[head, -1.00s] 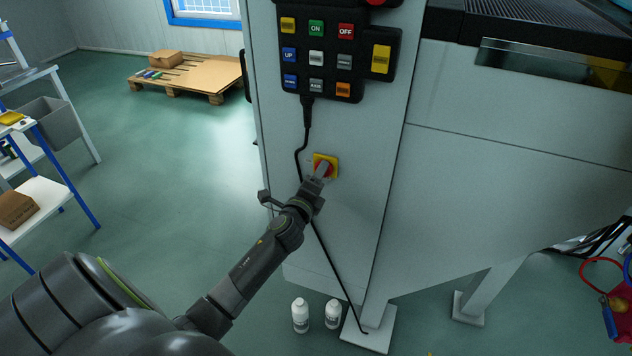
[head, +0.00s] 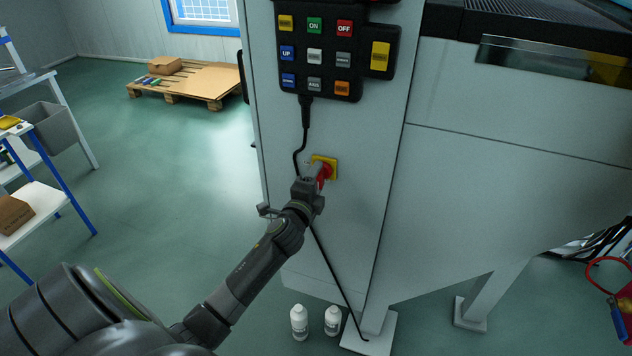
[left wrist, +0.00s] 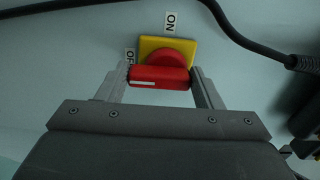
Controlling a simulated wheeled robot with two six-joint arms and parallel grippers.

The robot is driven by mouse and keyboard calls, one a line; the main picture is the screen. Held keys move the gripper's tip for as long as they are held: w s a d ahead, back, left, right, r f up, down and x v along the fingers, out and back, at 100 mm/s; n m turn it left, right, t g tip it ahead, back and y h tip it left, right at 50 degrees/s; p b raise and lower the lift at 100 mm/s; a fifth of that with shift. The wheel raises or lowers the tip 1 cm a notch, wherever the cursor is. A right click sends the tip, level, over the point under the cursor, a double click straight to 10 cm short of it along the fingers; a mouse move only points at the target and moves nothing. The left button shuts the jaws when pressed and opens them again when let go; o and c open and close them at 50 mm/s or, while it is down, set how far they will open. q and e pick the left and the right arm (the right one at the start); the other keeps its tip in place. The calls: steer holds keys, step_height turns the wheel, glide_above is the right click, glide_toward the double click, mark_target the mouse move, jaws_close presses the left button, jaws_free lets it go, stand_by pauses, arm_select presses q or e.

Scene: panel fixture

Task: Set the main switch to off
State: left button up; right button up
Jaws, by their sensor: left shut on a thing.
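The main switch is a red rotary knob on a yellow square plate (head: 332,162), low on the grey machine panel. In the left wrist view its red handle (left wrist: 160,77) lies across the picture between my fingers, with a white mark on its front. An ON label (left wrist: 171,22) sits above the plate and a partly hidden OFF label (left wrist: 130,56) sits at its left. My left gripper (head: 319,177) is shut on the handle, one finger at each end in the left wrist view (left wrist: 160,82). My right gripper is not in view.
A black button pendant (head: 315,58) hangs above the switch, and its cable (head: 299,150) runs down close by on the left. Two white bottles (head: 300,322) stand on the floor by the machine's foot plate (head: 372,342).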

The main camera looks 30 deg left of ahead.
arm_select(q)
steer(key=shift+f, duration=0.1)
steer(key=o, duration=1)
steer(key=b+v, duration=0.1)
steer(key=v, duration=1.6)
steer(key=shift+s, duration=0.25)
steer(key=shift+a+f, duration=0.1)
